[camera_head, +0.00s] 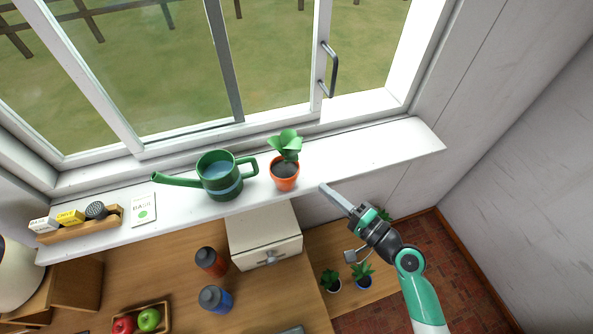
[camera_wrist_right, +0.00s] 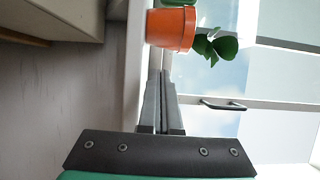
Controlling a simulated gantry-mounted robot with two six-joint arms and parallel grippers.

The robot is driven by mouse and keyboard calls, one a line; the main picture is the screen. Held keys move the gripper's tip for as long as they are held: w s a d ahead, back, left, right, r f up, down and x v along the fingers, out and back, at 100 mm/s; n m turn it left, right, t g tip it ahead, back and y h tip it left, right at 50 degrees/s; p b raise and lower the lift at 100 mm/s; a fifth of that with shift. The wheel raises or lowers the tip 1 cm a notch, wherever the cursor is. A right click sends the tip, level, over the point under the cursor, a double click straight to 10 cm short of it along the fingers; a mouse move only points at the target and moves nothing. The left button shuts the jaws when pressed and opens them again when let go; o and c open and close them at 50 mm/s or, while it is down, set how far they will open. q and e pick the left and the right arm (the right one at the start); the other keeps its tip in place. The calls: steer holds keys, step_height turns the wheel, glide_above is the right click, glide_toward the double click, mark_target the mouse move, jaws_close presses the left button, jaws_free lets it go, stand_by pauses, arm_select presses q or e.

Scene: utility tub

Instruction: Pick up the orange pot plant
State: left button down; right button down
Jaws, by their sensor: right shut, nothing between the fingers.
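The orange pot plant (camera_head: 284,174) stands upright on the white windowsill, with green leaves above dark soil. In the right wrist view the orange pot (camera_wrist_right: 171,29) appears sideways, ahead of the fingertips, with its leaves to the right. My right gripper (camera_head: 324,188) is at the sill's front edge, to the right of the pot and apart from it. Its fingers, also seen in the right wrist view (camera_wrist_right: 162,75), are shut together with nothing between them. My left gripper is not in view.
A green watering can (camera_head: 219,176) stands on the sill just left of the pot. A seed packet (camera_head: 144,209) and a wooden tray (camera_head: 80,228) are further left. Small plants (camera_head: 361,271) stand below. The sill right of the pot is clear.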

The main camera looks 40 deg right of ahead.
mark_target(297, 180)
steer(key=w+p, duration=0.1)
steer(key=w, duration=0.8)
steer(key=shift+w, duration=0.35)
steer(key=shift+a+r, duration=0.1)
steer(key=shift+a, duration=0.05)
steer(key=a, duration=0.1)
steer(key=s+a+p, duration=0.1)
steer(key=shift+a, duration=0.35)
steer(key=shift+d, duration=0.1)
